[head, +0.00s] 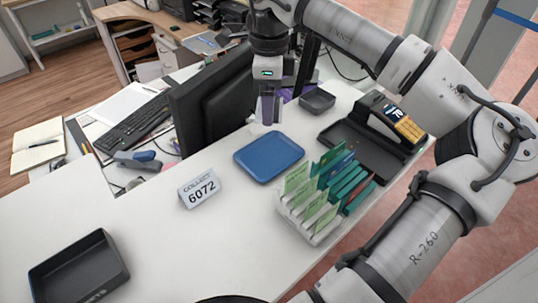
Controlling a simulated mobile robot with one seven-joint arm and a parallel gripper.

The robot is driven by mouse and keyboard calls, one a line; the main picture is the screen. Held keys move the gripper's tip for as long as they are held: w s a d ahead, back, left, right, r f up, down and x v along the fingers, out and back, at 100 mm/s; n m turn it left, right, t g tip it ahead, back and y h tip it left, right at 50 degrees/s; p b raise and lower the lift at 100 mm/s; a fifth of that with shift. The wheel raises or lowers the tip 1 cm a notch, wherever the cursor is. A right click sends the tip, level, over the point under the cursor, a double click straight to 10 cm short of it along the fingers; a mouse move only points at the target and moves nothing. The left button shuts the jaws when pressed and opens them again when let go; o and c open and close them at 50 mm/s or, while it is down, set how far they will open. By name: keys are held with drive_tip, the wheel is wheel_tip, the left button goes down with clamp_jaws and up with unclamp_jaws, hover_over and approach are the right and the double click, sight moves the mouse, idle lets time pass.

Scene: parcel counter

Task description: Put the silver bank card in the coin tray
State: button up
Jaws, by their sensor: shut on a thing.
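My gripper (267,112) points down over the counter, behind the blue tray and beside the monitor. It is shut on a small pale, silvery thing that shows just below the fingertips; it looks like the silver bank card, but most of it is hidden. A shallow blue tray (269,157) lies empty in the middle of the counter. A small dark grey tray (317,100) sits to the right of my gripper. I cannot tell for sure which of these is the coin tray.
A payment terminal (396,118) stands by a black tray (349,146). A "COLLECT 6072" sign (199,188), a black bin (78,268) and a monitor (212,100) are left.

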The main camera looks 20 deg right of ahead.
sight(269, 156)
wheel_tip(269, 156, down, 14)
drive_tip(key=b, duration=0.7)
drive_tip(key=shift+r, duration=0.15)
drive_tip(key=o, duration=0.6)
drive_tip(key=shift+f, duration=0.25)
drive_tip(key=shift+c, duration=0.2)
drive_tip(key=o, duration=0.5)
drive_tip(key=shift+c, duration=0.2)
drive_tip(key=shift+r, duration=0.15)
wheel_tip(269, 156, up, 12)
drive_tip(key=shift+r+b, duration=0.15)
drive_tip(key=shift+b, duration=0.45)
